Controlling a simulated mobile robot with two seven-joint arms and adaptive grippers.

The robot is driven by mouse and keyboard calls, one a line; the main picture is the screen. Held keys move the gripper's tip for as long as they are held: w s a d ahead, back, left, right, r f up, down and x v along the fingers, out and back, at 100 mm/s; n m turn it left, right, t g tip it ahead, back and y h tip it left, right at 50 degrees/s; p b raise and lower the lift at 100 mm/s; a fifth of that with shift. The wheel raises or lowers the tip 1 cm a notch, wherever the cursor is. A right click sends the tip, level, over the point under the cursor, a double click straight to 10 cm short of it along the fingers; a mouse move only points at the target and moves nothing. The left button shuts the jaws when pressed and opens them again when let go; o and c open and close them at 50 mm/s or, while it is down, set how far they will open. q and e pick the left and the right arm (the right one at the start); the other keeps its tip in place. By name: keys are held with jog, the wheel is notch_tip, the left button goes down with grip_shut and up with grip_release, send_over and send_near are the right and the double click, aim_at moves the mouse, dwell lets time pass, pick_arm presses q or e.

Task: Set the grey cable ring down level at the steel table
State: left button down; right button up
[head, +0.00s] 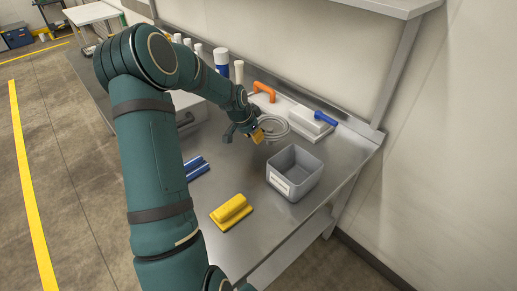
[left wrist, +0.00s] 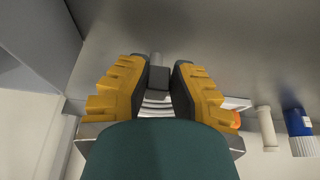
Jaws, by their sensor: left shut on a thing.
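The grey cable ring (head: 286,127) is a flat coil at the back of the steel table (head: 258,180), in the head view. My left gripper (head: 256,134) is at the ring's left side, with its yellow fingers closed on the coil. The left wrist view shows light coil strands (left wrist: 157,101) between the two yellow fingers. The ring looks about level. I cannot tell whether its underside touches the table. My fingers hide part of its near left edge. My right gripper is in neither view.
A grey bin (head: 284,186) stands right in front of the ring. A white case with a blue handle (head: 326,118) is close behind right, an orange handle (head: 264,91) behind. Blue (head: 196,168) and yellow (head: 231,208) items lie nearer. Bottles (head: 221,62) line the back.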

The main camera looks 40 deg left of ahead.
aim_at(256, 152)
pick_arm(q)
notch_tip(256, 152, down, 6)
jog(key=shift+f+b, duration=0.2)
jog(key=shift+b, duration=0.45)
jog(key=c, duration=1)
grip_release()
jog(key=p+v, duration=0.3)
jog(key=v, duration=0.9)
jog(key=shift+r, duration=0.1)
